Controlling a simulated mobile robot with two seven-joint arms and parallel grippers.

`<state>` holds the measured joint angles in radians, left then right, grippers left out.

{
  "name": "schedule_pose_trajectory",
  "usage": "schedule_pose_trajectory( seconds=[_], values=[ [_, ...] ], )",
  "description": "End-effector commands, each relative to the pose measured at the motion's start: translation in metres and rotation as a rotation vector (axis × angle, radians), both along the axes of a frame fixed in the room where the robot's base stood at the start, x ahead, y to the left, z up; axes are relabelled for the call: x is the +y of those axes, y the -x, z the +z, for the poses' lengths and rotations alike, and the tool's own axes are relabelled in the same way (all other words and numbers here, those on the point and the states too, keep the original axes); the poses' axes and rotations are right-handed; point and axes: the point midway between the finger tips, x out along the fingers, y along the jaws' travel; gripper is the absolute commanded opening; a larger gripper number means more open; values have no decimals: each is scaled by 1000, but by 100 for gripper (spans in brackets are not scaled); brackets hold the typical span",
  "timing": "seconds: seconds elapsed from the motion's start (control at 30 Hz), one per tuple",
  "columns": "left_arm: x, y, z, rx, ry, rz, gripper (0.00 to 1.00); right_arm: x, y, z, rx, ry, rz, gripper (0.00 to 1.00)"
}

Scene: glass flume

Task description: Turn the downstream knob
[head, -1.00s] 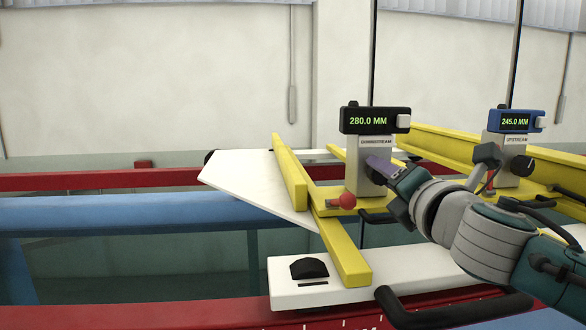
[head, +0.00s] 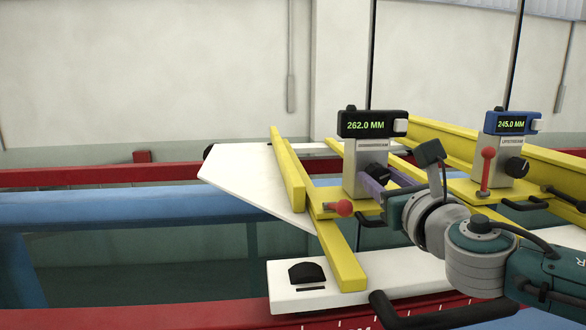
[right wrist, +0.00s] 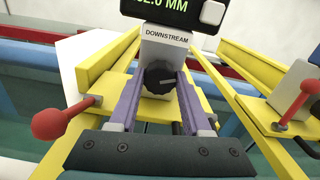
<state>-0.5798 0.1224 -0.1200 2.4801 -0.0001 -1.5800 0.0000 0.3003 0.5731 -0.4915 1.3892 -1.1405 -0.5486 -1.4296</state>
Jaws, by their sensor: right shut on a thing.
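The downstream post (head: 360,160) carries a black readout (head: 374,125) showing 262.0 MM. Its dark downstream knob (right wrist: 160,77) sits on the grey front face, below the DOWNSTREAM label in the right wrist view. My right gripper (right wrist: 160,82), with purple fingers, is shut on this knob, one finger on each side. In the head view the gripper (head: 380,182) reaches the post from the right, and the knob (head: 374,171) shows just above the purple finger. A pale line on the knob's face is slightly tilted. My left gripper is not in view.
A red-balled lever (head: 343,207) sticks out left below the post. The upstream post (head: 505,155), with its own knob (head: 517,167), upright red lever (head: 487,170) and 245.0 MM readout, stands right. Yellow rails (head: 340,255) and a black bar (head: 430,320) lie near my arm.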

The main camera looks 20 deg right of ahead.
Motion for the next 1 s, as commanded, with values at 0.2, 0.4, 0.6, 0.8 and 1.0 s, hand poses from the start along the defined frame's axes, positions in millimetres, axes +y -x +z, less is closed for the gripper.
schedule_pose_trajectory(
  seconds=[0.2,0.4,0.6,0.8,1.0],
  values=[
    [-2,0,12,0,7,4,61,0,0,2,48,201,-1,0],
    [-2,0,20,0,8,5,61,1,0,2,93,385,0,0],
    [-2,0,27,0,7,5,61,1,-1,2,134,556,0,0],
    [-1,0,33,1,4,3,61,1,0,1,166,693,0,0],
    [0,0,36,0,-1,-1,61,1,-1,0,189,786,0,0]
  ],
)
